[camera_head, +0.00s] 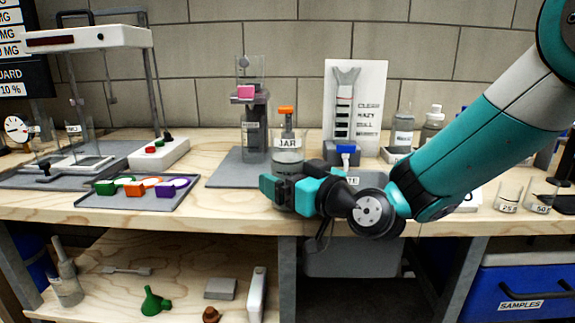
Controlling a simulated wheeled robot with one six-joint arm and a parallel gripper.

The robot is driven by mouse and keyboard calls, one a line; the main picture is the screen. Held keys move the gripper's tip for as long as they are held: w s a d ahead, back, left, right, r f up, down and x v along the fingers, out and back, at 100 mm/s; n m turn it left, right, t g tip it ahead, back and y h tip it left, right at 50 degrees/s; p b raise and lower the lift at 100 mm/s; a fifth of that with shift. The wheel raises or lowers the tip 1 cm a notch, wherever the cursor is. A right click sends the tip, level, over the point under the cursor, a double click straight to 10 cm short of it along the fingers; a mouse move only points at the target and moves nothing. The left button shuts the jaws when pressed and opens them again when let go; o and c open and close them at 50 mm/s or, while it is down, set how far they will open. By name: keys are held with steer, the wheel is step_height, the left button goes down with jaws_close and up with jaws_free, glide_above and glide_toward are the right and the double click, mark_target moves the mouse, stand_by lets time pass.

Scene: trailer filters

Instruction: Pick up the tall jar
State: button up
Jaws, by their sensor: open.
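A clear jar (288,160) labelled "JAR" stands near the back of the wooden bench, with an orange-topped piece rising from its mouth. My gripper (279,189), teal and black, is open just in front of and below the jar in the picture. It hides the jar's lowest part, and I see nothing held in it. I cannot tell how far apart gripper and jar are in depth. Left of the jar stands a taller dark grey apparatus (254,128) with a clear upper tube and a pink block.
A blue-topped piece (346,149) stands close right of the jar, before a white chart board (371,80). Bottles (403,130) and small beakers (508,196) stand farther right.

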steer(key=shift+w+a, duration=0.15)
steer(key=c, duration=1)
steer(key=shift+c, duration=1.2)
steer(key=shift+r, duration=0.1)
